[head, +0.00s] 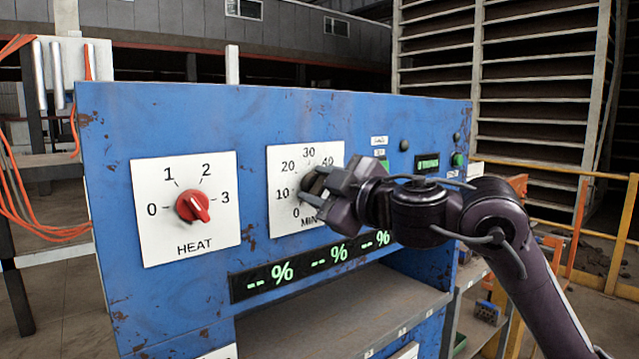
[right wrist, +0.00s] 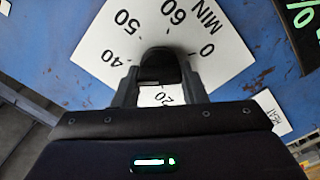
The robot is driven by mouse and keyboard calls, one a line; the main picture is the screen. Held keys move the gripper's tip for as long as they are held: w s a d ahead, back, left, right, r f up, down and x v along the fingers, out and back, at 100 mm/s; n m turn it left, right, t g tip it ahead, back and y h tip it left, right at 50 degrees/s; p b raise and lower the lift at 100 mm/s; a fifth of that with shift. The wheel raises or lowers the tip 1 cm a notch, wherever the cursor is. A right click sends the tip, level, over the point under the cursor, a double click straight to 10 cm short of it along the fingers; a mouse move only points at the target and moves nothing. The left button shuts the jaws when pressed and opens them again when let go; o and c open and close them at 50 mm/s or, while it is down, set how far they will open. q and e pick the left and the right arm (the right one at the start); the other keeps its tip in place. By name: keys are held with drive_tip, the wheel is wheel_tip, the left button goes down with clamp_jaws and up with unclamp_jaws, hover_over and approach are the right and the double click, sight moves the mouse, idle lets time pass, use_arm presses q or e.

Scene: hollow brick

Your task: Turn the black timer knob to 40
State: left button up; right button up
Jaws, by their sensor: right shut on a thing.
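The black timer knob (head: 311,184) sits on a white dial plate (head: 283,160) on the blue panel. In the head view the numbers 0 to 40 show around it, and my right gripper hides the right part of the dial. My right gripper (head: 324,183) is shut on the knob from the front. In the right wrist view the dark knob (right wrist: 160,66) is between the two fingers, with the numbers 40, 50, 60, 0 and 20 around it. I cannot tell which number the knob points to. My left gripper is not in view.
A red heat knob (head: 193,206) on its own white plate is to the left. Green percent displays (head: 310,264) run below the dials, above a grey shelf (head: 340,310). Small buttons and a lit green one (head: 457,159) are at the panel's upper right.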

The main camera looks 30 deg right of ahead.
drive_tip(key=shift+m, duration=0.7)
drive_tip(key=shift+f, duration=0.1)
drive_tip(key=o, duration=1)
drive_tip(key=shift+d+m, duration=0.1)
drive_tip(key=shift+m, duration=0.2)
drive_tip(key=s+b, duration=0.2)
drive_tip(key=s, duration=0.5)
drive_tip(key=shift+s+d, duration=0.25)
drive_tip(key=shift+s, duration=0.15)
